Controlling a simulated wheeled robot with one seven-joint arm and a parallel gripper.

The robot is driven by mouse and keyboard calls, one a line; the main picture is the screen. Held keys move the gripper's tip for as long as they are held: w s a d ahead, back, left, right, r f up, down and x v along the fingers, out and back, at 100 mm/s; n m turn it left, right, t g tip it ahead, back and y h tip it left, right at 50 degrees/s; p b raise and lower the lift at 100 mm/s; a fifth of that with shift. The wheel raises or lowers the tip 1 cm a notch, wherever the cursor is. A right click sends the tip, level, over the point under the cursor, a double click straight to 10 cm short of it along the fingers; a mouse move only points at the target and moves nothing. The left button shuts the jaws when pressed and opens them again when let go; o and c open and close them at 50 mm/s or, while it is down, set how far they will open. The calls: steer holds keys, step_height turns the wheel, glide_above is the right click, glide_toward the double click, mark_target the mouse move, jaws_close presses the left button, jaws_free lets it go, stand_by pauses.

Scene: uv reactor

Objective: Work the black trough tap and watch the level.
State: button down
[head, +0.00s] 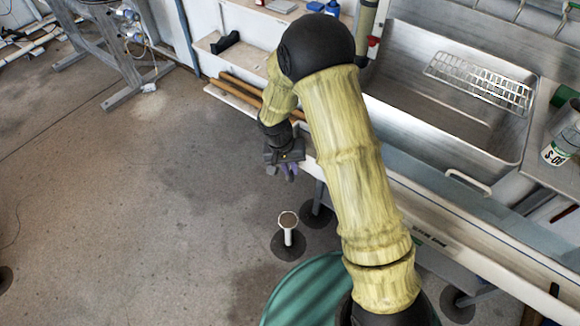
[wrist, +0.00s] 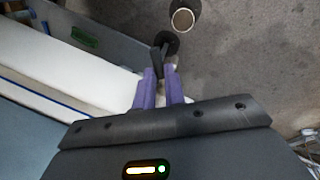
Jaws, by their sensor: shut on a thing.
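My gripper (head: 285,168) hangs at the front edge of the pale trough, left of centre in the head view. In the wrist view its two purple fingers (wrist: 160,84) are closed around a small black lever-like part, the black tap (wrist: 156,60). The fingers hide part of the tap, and in the head view I cannot make the tap out. A white upright pipe with a cup-like top (head: 288,222) stands on the floor below the gripper. Its round mouth also shows in the wrist view (wrist: 182,19). I cannot see any flow or read the level.
A steel sink (head: 415,118) with a wire rack (head: 480,82) fills the upper right. A green round lid (head: 300,295) is at the bottom centre. A labelled white container (head: 560,150) stands at the right. Open concrete floor (head: 130,210) lies left.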

steer(key=shift+d+n, duration=0.1)
steer(key=shift+n, duration=0.2)
steer(key=n, duration=0.3)
steer(key=d+n+t+p, duration=0.1)
steer(key=n, duration=0.2)
steer(key=d+n, duration=0.1)
steer(key=n, duration=0.3)
steer(key=shift+w+d+t+y+p, duration=0.1)
steer(key=shift+w+t+y+p, duration=0.25)
steer(key=shift+t+y+p, duration=0.05)
stand_by(0.4)
steer(key=c, duration=1.5)
jaws_free()
